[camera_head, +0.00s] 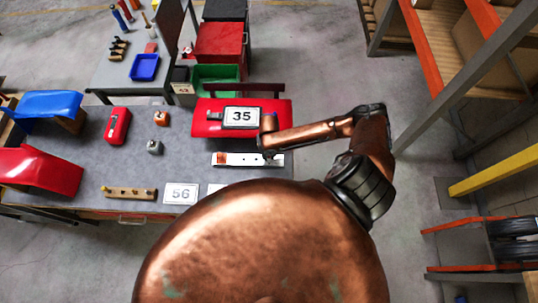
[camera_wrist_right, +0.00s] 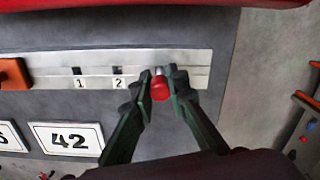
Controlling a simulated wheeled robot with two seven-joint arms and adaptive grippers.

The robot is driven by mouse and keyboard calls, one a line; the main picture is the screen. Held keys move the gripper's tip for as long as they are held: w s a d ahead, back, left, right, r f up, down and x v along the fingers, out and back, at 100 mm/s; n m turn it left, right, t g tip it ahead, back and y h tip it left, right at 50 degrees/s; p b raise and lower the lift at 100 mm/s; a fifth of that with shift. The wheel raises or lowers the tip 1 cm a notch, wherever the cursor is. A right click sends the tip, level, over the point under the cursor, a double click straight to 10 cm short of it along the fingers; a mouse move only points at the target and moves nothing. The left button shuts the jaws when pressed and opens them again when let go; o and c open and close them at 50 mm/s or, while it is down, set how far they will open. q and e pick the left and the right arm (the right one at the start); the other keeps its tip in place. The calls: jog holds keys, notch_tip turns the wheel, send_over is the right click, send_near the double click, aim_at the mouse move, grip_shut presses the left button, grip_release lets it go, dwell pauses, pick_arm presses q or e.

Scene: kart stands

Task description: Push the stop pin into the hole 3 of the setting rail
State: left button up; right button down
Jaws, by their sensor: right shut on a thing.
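The setting rail (camera_head: 262,160) is a pale strip lying on the grey table. It fills the middle of the right wrist view (camera_wrist_right: 50,62), with dark holes above labels 1 and 2. An orange block (camera_wrist_right: 13,74) sits at its left end. My right gripper (camera_wrist_right: 160,86) is shut on the red-headed stop pin (camera_wrist_right: 160,90), over the rail just right of label 2. A bit of pale metal shows above the red head. The fingers hide label 3 and its hole, so I cannot tell how deep the pin sits. My left gripper is not in view.
A red panel (camera_head: 279,108) with a 35 sign (camera_head: 242,117) lies behind the rail. A 56 sign (camera_head: 181,194) and a wooden block with pegs (camera_head: 130,193) are at the front left. A 42 sign (camera_wrist_right: 68,140) is near the rail. The table's right edge is close.

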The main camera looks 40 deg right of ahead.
jog(key=shift+f, duration=0.55)
jog(key=c, duration=1.8)
grip_release()
notch_tip(320, 180, up, 12)
jog(key=shift+r, duration=0.1)
